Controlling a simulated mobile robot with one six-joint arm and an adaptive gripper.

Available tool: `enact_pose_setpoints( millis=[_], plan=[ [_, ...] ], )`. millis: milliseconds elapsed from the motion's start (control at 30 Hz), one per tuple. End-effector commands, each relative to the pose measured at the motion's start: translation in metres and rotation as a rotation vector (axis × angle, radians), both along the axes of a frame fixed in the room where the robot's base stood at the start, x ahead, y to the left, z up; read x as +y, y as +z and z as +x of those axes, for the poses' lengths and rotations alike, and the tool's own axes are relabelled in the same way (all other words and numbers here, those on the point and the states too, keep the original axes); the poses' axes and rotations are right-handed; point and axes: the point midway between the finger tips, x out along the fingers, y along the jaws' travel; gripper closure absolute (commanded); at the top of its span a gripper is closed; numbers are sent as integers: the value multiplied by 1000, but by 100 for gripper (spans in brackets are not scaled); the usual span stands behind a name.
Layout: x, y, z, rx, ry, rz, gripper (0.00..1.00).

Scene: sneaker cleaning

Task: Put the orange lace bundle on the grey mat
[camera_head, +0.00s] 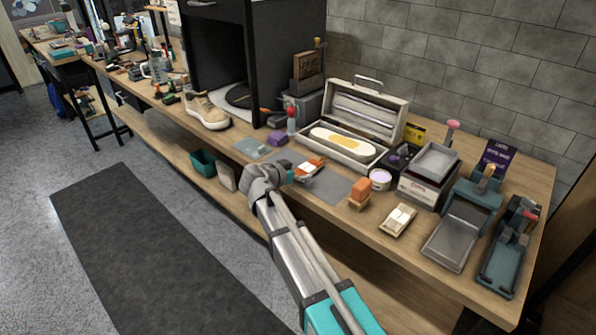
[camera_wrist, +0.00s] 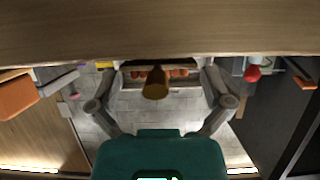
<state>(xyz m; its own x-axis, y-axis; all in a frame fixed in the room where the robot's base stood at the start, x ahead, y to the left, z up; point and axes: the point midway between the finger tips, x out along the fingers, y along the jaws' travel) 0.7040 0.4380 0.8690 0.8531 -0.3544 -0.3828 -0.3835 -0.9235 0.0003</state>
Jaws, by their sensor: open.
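The orange lace bundle (camera_head: 313,164), orange with a pale patch, is at the grey mat (camera_head: 331,187) on the workbench. It appears to lie on the mat, though its underside is hidden. My gripper (camera_head: 287,177) is low at the bench's front edge, just left of and in front of the bundle. In the wrist view, which is upside down, my open gripper (camera_wrist: 166,68) has its fingers on either side of orange-red strands (camera_wrist: 178,73). A brown rounded piece shows in front of the strands. I cannot tell whether the fingers touch the bundle.
An orange block (camera_head: 360,188) stands right of the mat, beside a cream packet (camera_head: 398,219). A red-capped bottle (camera_head: 291,121) and an open case (camera_head: 364,118) stand behind. A beige sneaker (camera_head: 206,111) is to the left. Trays (camera_head: 455,240) crowd the right end.

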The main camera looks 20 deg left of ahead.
Motion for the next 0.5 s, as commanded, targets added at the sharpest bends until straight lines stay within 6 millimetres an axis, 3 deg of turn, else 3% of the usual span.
enact_pose_setpoints(
  millis=[500],
  plan=[
    [27,32,-66,-1,2,-1,0]
  ],
)
